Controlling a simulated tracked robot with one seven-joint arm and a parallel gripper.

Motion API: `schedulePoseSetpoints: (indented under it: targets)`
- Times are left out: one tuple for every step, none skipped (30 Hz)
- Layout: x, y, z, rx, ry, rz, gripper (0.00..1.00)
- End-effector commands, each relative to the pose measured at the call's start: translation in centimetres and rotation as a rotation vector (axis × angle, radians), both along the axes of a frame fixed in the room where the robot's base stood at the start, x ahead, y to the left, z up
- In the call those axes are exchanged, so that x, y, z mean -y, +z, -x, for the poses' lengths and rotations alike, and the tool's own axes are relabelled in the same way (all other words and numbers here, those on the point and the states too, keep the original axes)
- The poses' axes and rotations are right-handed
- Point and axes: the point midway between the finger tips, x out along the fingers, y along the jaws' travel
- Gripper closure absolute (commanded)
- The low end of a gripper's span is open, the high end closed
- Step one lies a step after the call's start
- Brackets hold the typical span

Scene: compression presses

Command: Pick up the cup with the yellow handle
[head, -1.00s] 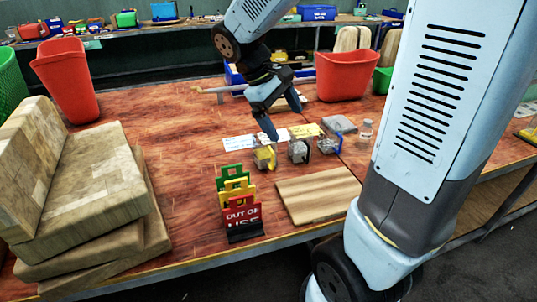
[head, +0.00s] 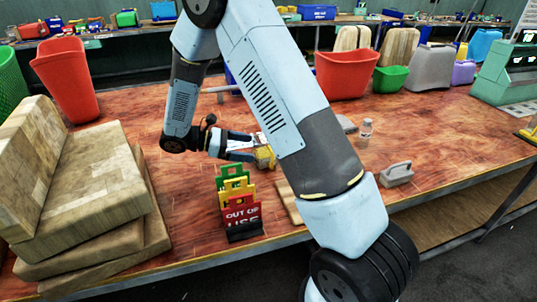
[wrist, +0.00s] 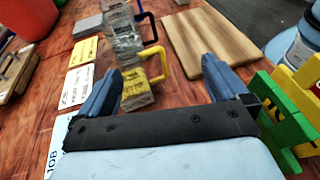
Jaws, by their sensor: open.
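The cup with the yellow handle (head: 266,158) stands on the red-brown table, just right of my gripper (head: 250,147) in the head view. In the wrist view, the cup (wrist: 136,90) is ahead between the fingers, closer to the left one. Its yellow handle (wrist: 158,62) sticks out to the right. My gripper (wrist: 162,84) is open, low and roughly level, with nothing held. Another clear cup (wrist: 122,38) with a dark handle stands behind it in the wrist view. My arm hides the other cups in the head view.
Green, yellow and red signs (head: 240,208) stand close in front of my gripper; they also show at the right in the wrist view. A wooden board (wrist: 210,38) lies beside the cups. Paper labels (wrist: 78,85) lie left. A stack of wooden blocks (head: 85,190) stands at the left.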

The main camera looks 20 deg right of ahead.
Motion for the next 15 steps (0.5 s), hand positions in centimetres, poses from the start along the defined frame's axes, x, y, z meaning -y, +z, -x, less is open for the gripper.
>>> schedulePoseSetpoints:
  targets:
    - [-0.2, -1.1, -0.6, -0.008, 0.035, 0.043, 0.00]
    - [-0.3, -1.5, -0.9, -0.009, 0.055, 0.065, 0.00]
    - [-0.4, -2.2, -1.4, -0.011, 0.080, 0.094, 0.00]
    - [-0.5, -2.7, -1.7, -0.013, 0.098, 0.116, 0.00]
    - [-0.6, -3.1, -2.0, -0.013, 0.117, 0.138, 0.00]
    - [-0.8, -3.7, -2.4, -0.016, 0.141, 0.164, 0.00]
    - [-0.9, -4.1, -2.7, -0.016, 0.159, 0.184, 0.00]
    - [-1.0, -4.6, -2.9, -0.017, 0.176, 0.202, 0.00]
    - [-1.2, -5.0, -3.3, -0.016, 0.198, 0.223, 0.00]
    - [-1.3, -5.4, -3.5, -0.016, 0.212, 0.237, 0.00]
    - [-1.4, -5.7, -3.7, -0.015, 0.225, 0.250, 0.00]
    - [-1.5, -6.0, -3.9, -0.015, 0.238, 0.264, 0.00]
    - [-1.5, -6.2, -4.0, -0.014, 0.248, 0.273, 0.00]
    - [-1.6, -6.4, -4.1, -0.013, 0.255, 0.281, 0.00]
    - [-1.6, -6.5, -4.2, -0.014, 0.262, 0.288, 0.00]
